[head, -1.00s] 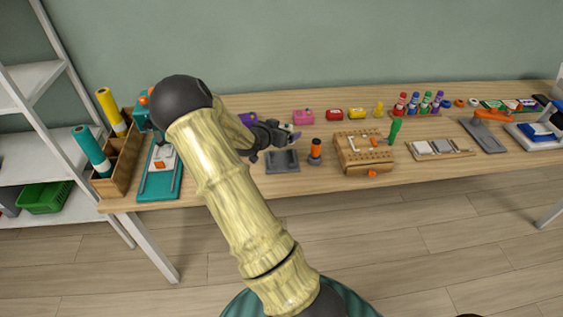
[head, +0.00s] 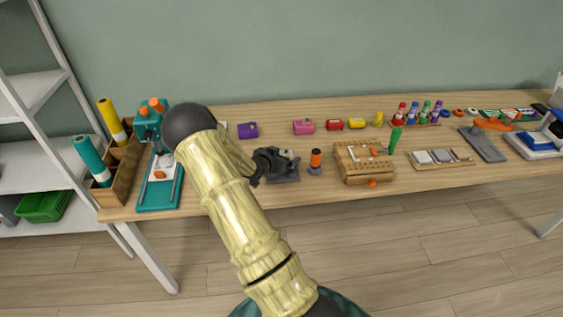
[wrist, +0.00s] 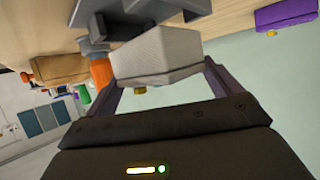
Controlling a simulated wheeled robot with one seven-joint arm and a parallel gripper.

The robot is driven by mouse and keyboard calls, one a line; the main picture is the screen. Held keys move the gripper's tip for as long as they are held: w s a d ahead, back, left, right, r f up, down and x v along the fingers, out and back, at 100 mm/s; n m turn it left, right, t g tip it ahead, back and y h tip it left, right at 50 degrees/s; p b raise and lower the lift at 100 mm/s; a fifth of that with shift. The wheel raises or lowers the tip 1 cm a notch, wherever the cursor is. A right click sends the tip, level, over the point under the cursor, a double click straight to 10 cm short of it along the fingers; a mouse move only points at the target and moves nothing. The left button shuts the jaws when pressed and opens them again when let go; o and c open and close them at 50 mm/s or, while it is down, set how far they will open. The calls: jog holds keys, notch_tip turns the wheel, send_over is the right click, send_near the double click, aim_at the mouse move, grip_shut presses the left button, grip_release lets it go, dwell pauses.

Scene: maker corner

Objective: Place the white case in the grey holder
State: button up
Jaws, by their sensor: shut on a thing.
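The white case (wrist: 155,52) is held between the two fingers of my gripper (wrist: 162,78) in the wrist view, with a small yellow part under it. In the head view my gripper (head: 280,161) is over the grey holder (head: 285,180) and hides most of it. Only a small pale bit of the case (head: 288,154) shows there. The grey holder (wrist: 93,28) also shows just beyond the case in the wrist view. I cannot tell whether case and holder touch.
An orange-topped grey cylinder (head: 315,160) stands close to the right of the holder. A wooden box (head: 363,165) is further right. A purple box (head: 247,130) and pink box (head: 303,127) stand behind. A teal-based device (head: 160,190) is at left.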

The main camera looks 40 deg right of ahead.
jog(key=shift+f, duration=1.5)
jog(key=shift+f, duration=0.2)
jog(key=o, duration=1)
jog(key=shift+o, duration=0.2)
jog(key=shift+r, duration=0.1)
jog(key=shift+r, duration=0.15)
jog(key=v, duration=1.2)
